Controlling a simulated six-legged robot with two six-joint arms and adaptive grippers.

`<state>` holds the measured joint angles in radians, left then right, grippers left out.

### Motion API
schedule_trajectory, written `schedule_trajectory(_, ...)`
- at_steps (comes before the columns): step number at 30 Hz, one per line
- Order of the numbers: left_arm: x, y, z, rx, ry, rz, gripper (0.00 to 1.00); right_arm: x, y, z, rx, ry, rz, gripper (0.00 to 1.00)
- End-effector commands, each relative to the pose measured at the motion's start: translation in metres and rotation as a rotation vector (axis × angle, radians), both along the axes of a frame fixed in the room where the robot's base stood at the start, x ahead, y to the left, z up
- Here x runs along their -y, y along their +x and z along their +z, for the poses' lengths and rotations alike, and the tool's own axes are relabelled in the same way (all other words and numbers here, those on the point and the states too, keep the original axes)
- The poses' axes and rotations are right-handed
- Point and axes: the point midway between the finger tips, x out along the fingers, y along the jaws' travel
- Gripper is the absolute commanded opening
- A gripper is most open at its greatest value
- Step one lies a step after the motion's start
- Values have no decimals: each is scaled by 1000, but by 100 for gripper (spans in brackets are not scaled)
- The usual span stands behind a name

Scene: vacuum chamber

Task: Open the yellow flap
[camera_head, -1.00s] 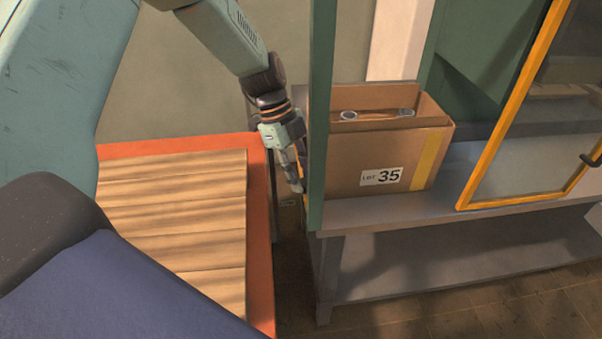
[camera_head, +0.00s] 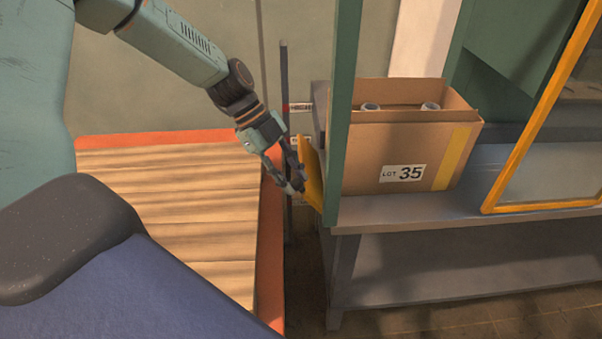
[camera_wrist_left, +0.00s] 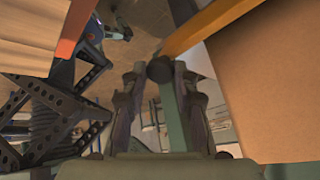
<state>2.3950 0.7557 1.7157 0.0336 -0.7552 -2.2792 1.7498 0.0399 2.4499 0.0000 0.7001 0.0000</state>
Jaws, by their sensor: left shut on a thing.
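The yellow flap (camera_head: 312,178) shows in the head view as a narrow tilted panel at the left side of the green post. It stands out from the post at an angle, partly open. My left gripper (camera_head: 295,186) is at the flap's left side, its fingertips at the lower part. In the left wrist view, the left gripper (camera_wrist_left: 160,72) is shut on a dark round knob (camera_wrist_left: 158,69) beside a yellow-orange edge (camera_wrist_left: 208,24). My right gripper is not in view.
A cardboard box (camera_head: 375,160) marked LOT 35 stands on the grey shelf (camera_head: 400,208) behind the green post (camera_head: 347,110). An orange-framed glass door (camera_head: 540,205) is at the right. A wood-topped orange platform (camera_head: 175,205) lies left, with a narrow gap before the shelf.

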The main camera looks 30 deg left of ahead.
Motion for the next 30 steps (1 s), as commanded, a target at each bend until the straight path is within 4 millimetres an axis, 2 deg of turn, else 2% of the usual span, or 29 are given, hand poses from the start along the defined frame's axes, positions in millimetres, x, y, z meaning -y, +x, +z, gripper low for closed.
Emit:
schedule_trajectory(1,-1,-6,-6,-11,-4,-5,0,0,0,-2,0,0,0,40)
schedule_trajectory(9,-8,-11,-12,-11,-2,-6,0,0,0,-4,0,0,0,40)
schedule_trajectory(25,-10,-11,-13,-8,0,-6,0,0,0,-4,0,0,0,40)
schedule_trajectory(26,-10,-11,-13,-8,0,-5,31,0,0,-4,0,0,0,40)
schedule_trajectory(30,-10,-10,-12,-6,0,-4,43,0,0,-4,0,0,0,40)
